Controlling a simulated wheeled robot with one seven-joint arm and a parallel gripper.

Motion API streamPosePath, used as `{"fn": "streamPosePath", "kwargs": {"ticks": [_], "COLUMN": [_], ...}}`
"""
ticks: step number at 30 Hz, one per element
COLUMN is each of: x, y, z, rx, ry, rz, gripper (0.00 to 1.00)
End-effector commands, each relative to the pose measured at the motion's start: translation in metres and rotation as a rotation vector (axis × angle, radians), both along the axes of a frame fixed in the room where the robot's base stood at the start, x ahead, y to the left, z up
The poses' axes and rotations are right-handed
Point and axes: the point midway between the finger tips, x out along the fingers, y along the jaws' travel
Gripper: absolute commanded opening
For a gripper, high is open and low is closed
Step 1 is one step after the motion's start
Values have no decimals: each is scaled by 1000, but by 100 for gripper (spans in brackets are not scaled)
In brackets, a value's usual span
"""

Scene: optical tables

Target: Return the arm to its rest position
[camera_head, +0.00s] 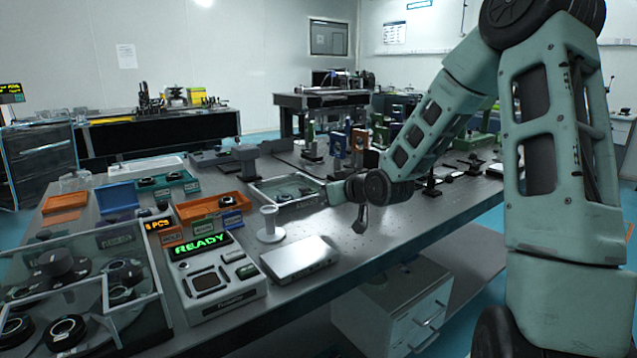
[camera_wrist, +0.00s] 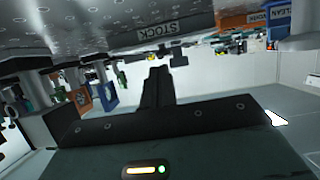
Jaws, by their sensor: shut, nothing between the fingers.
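My arm reaches in from the right in the head view, bent at the elbow, with its forearm slanting down to the left over the optical table (camera_head: 385,235). My gripper (camera_head: 360,222) hangs at the end of the wrist, above the table near its front edge, right of the silver box. Its dark fingers (camera_wrist: 158,75) are together in the wrist view, with nothing between them. The wrist view is tilted so the tabletop fills its upper part.
A silver box (camera_head: 298,258), a white spool-shaped stand (camera_head: 269,225) and a device reading READY (camera_head: 215,280) stand left of my gripper. A clear-walled tray (camera_head: 285,190) lies behind. Optical mounts (camera_head: 336,147) stand farther back. A STOCK label (camera_wrist: 162,30) shows near the fingers.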

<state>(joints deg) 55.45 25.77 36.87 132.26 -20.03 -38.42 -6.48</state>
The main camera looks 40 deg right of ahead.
Motion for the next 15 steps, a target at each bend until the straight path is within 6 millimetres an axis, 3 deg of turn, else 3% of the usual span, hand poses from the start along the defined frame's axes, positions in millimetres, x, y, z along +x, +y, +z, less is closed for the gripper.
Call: {"fn": "streamPosePath", "kwargs": {"ticks": [4,11,15], "x": [-12,-15,-15], "y": [0,0,0], "z": [-5,-5,8], "rx": [0,0,-1], "ry": [0,-1,-2], "rz": [-1,0,0], "gripper": [0,0,0]}}
